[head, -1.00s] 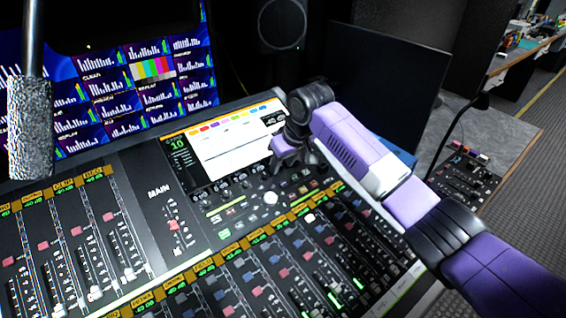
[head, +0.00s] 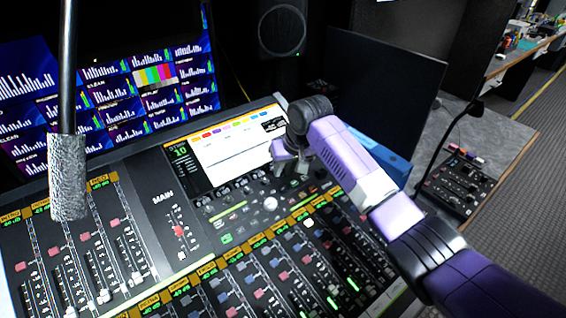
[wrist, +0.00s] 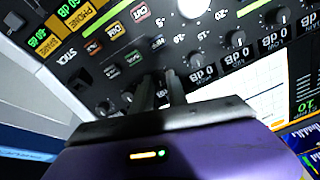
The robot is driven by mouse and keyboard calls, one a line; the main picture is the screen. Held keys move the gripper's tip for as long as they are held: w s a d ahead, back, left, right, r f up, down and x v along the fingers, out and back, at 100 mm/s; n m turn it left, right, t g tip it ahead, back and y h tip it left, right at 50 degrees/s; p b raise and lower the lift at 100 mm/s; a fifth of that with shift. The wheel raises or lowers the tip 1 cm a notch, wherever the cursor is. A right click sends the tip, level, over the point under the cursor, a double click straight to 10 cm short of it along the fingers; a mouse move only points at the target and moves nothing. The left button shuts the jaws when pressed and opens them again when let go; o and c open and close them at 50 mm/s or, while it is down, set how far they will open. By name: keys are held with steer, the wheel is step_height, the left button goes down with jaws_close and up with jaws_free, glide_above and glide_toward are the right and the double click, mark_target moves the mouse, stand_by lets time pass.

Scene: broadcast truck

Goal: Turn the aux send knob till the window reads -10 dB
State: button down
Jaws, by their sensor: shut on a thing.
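My gripper (head: 284,158) is down at the mixing console (head: 92,278), just right of the lower part of its bright screen. In the wrist view the two dark fingers (wrist: 158,80) point down at the panel, close together, shut on a small knob that they mostly hide. A row of black knobs (wrist: 196,62) runs beside them, with small windows (wrist: 204,73) that read 0 dB. I cannot tell which window belongs to the held knob, and no window in sight reads -10 dB.
A grey microphone (head: 67,178) hangs at the left over the console. A white trackball (head: 270,204) and faders lie in front of my gripper. A dark monitor (head: 380,95) stands behind my arm, and a small control box (head: 462,182) sits at the right.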

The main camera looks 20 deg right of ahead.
steer(key=m+p, duration=0.3)
steer(key=m, duration=0.1)
steer(key=shift+r+m+p, duration=0.2)
steer(key=shift+m+p, duration=0.1)
steer(key=shift+p, duration=0.05)
steer(key=shift+d+f+m+p, duration=0.15)
steer(key=shift+m+p, duration=0.9)
steer(key=shift+m, duration=0.85)
steer(key=c, duration=1.3)
jaws_free()
steer(key=v, duration=0.7)
steer(key=shift+s+d+r+b, duration=0.1)
steer(key=shift+s+r+b, duration=0.05)
steer(key=shift+r+b, duration=0.2)
